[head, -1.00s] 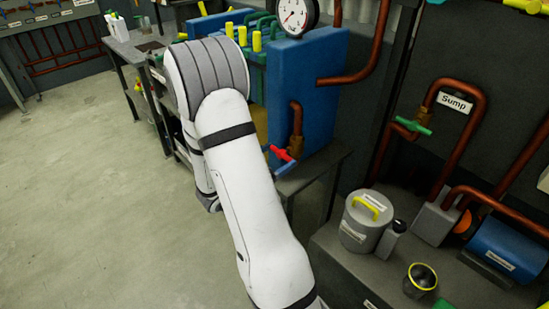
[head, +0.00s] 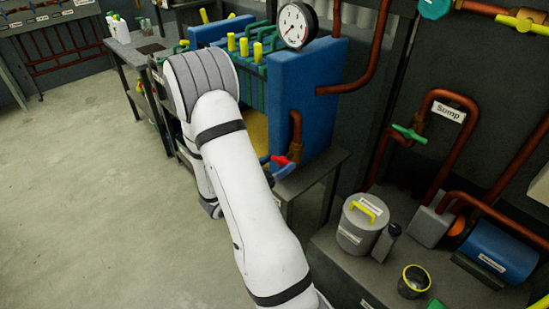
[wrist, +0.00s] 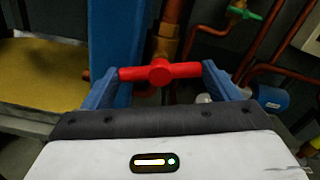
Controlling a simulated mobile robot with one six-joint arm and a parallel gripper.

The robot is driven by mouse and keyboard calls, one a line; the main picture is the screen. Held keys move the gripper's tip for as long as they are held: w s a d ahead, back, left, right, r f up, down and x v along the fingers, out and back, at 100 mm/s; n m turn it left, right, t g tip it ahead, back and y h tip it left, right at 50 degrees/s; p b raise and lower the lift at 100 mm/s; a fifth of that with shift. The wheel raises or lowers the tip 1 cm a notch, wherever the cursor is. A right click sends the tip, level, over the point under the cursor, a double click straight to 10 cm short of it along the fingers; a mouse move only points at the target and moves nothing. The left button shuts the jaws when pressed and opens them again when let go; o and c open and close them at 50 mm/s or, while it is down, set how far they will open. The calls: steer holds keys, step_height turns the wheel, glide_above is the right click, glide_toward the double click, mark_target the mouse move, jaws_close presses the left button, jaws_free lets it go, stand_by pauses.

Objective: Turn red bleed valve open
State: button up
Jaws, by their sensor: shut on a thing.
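The red bleed valve handle (wrist: 160,71) is a bar with a round hub, lying nearly level across the wrist view. It sits on a brass fitting (wrist: 167,40) of a copper pipe. My gripper (wrist: 160,73) has its blue fingers at the two ends of the bar, gripping it lengthwise. In the head view the red handle (head: 282,160) shows only partly beside my white arm, below the brass fitting (head: 295,150) at the blue press end plate. One blue finger (head: 284,172) shows just below it. The rest of my gripper is hidden.
A pressure gauge (head: 297,25) tops the blue plate (head: 305,95). A green-handled valve (head: 410,134) is on the sump pipe at right. Open floor lies left.

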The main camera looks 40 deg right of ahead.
steer(key=n+p, duration=0.3)
steer(key=p, duration=0.1)
steer(key=shift+r+n, duration=0.35)
steer(key=shift+n, duration=0.05)
steer(key=n+p, duration=0.3)
steer(key=shift+n+p, duration=0.3)
steer(key=shift+p, duration=0.05)
steer(key=n+p, duration=0.3)
steer(key=shift+w+f, duration=0.1)
steer(key=shift+f, duration=0.05)
steer(key=shift+f+n+p, duration=0.15)
steer(key=shift+n+p, duration=0.8)
steer(key=shift+n, duration=0.85)
steer(key=o, duration=0.9)
steer(key=shift+f, duration=0.1)
steer(key=a, duration=0.7)
steer(key=shift+s+a+b, duration=0.3)
steer(key=shift+a+b, duration=0.05)
steer(key=shift+b, duration=0.05)
